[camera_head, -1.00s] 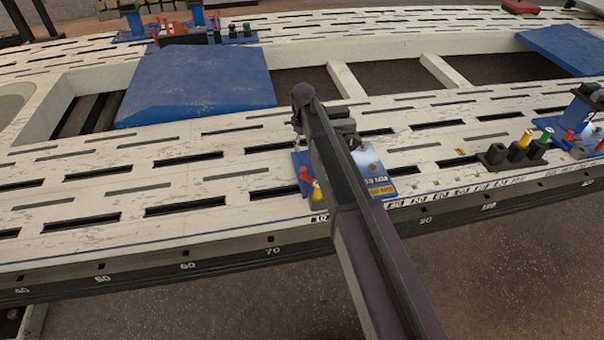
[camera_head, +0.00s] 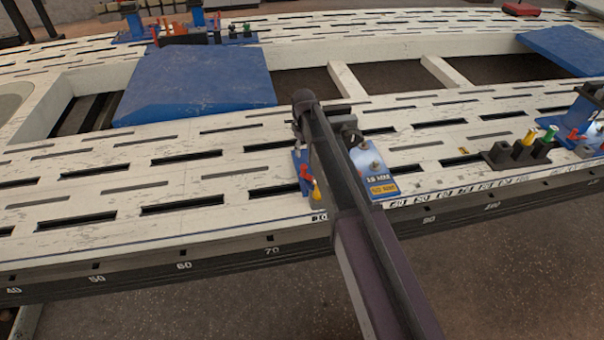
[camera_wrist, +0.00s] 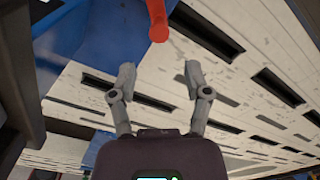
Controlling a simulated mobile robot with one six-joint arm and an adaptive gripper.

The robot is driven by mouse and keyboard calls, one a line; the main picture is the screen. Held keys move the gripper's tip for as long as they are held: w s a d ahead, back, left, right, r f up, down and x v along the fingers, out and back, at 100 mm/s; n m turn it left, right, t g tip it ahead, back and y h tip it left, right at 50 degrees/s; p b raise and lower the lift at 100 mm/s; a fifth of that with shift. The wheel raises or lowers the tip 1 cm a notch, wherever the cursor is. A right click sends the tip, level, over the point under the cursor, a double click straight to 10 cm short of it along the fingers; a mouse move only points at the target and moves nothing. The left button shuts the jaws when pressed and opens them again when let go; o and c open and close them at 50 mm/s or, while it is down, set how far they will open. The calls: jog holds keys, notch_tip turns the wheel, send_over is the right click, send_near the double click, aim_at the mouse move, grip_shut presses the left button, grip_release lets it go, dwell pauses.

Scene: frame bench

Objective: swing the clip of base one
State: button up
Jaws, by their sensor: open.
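A blue base (camera_head: 372,168) with labels too small to read stands on the near rail of the bench, partly hidden by my arm. Its red clip (camera_head: 305,172) shows just left of my arm, above a yellow-tipped piece (camera_head: 316,190). I cannot read whether this base is number one. In the wrist view, a red clip (camera_wrist: 157,22) hangs in at the top centre, beyond the fingertips. My gripper (camera_wrist: 160,74) is open and empty, its two grey fingers apart below the clip's rounded end.
Another blue base with a red clip (camera_head: 575,134) stands at the right, beside a dark block (camera_head: 502,155) with yellow and green pieces. More fixtures (camera_head: 130,28) stand on the far rail. Blue pads (camera_head: 195,85) span the frame. The slotted rail left of my arm is clear.

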aim_at(304, 166)
jog(key=shift+f+b, duration=4.7)
jog(key=shift+f, duration=0.25)
